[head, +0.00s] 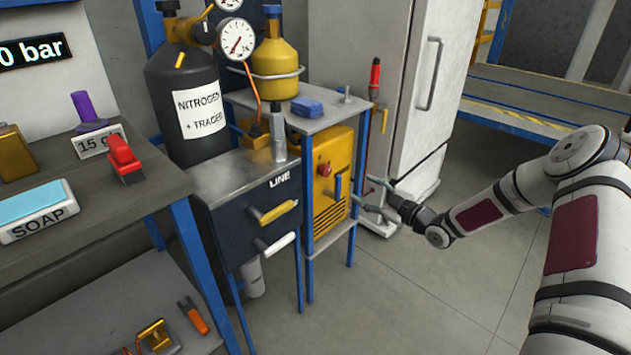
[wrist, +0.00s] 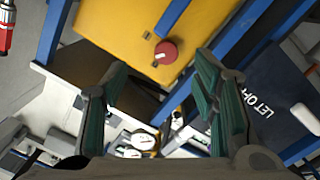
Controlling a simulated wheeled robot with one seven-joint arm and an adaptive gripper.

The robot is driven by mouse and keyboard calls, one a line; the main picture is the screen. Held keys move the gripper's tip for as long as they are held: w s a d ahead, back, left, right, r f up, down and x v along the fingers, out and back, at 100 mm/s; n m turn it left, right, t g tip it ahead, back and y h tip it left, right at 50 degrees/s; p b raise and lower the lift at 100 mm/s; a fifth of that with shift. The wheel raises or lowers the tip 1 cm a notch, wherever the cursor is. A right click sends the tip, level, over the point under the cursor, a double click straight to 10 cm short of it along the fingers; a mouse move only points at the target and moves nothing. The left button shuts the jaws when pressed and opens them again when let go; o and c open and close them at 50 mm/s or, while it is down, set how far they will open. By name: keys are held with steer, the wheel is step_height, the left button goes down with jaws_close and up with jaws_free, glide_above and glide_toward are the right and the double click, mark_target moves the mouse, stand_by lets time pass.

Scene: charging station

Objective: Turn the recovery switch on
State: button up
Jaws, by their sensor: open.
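A yellow machine (head: 334,190) stands on the lower shelf of a blue-framed stand. Its front carries a round red knob (head: 324,170) with a small pale mark, and a blue handle (head: 338,187) to the right of it. No label tells which one is the recovery switch. My gripper (head: 366,193) is open and empty, just right of the machine and apart from it. In the wrist view the red knob (wrist: 165,53) shows beyond and between the open fingertips (wrist: 160,72), on the yellow face (wrist: 125,28). The blue handle (wrist: 172,16) is partly cut off there.
Blue stand posts (head: 353,240) flank the machine. To its left is a dark cabinet (head: 255,225) with yellow and white handles. A white fridge (head: 415,90) stands behind my gripper. A red-handled tool (head: 375,78) hangs beside it. The floor (head: 400,300) in front is clear.

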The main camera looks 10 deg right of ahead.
mark_target(328, 171)
steer(key=shift+n+y, duration=0.6)
steer(key=b+x, duration=0.1)
steer(key=x, duration=0.3)
steer(key=a+b+x, duration=0.1)
steer(key=x, duration=0.4)
steer(key=s+r+b+x, duration=0.1)
steer(key=x, duration=0.4)
steer(key=shift+a, duration=0.2)
steer(key=c, duration=1.2)
